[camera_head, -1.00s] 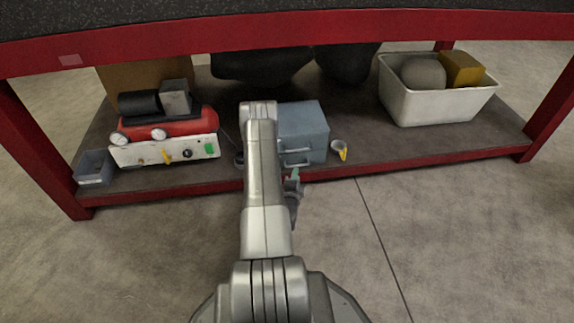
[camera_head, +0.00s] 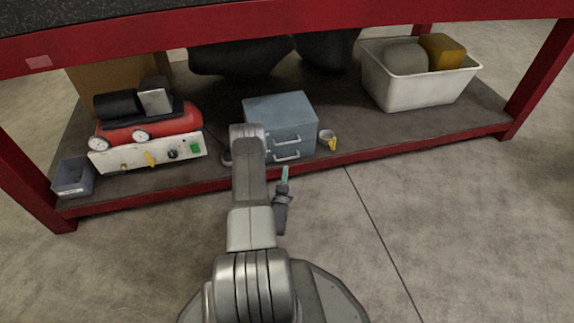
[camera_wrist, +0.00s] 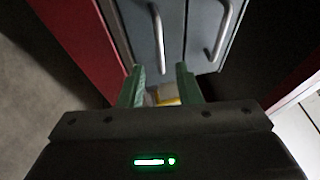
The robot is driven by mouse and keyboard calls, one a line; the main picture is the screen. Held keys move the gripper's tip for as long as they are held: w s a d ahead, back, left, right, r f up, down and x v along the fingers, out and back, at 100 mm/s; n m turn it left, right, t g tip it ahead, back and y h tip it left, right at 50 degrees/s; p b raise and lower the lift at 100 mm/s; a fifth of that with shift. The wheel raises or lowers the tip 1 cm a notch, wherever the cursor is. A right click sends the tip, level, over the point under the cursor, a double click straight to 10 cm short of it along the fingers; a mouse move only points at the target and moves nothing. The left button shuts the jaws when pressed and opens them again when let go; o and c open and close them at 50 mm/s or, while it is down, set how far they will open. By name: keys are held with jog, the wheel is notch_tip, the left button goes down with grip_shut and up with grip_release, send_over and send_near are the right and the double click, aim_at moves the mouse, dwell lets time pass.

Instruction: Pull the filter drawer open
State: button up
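A blue-grey cabinet (camera_head: 281,107) with two stacked drawers, each with a bar handle, stands on the low shelf. Both drawers look shut. No label shows which is the filter drawer. The upper handle (camera_head: 287,141) and lower handle (camera_head: 288,156) face me. My gripper (camera_head: 286,170) is just in front of and below the lower handle. In the wrist view its green fingers (camera_wrist: 160,70) are apart, with nothing gripped. There the lower handle (camera_wrist: 158,40) appears ahead of the finger gap and the upper handle (camera_wrist: 220,32) lies to the right. Contact cannot be seen.
A cup with a yellow part (camera_head: 328,139) stands right of the cabinet. A red compressor unit (camera_head: 150,132) and grey bin (camera_head: 74,178) are left, a white tub (camera_head: 412,92) right. The shelf's red front edge (camera_head: 400,149) runs below. Floor in front is clear.

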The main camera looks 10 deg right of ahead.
jog(key=b+x, duration=0.1)
jog(key=x, duration=0.5)
jog(key=shift+w+d, duration=0.1)
jog(key=shift+w, duration=0.05)
jog(key=shift+c, duration=0.2)
grip_shut()
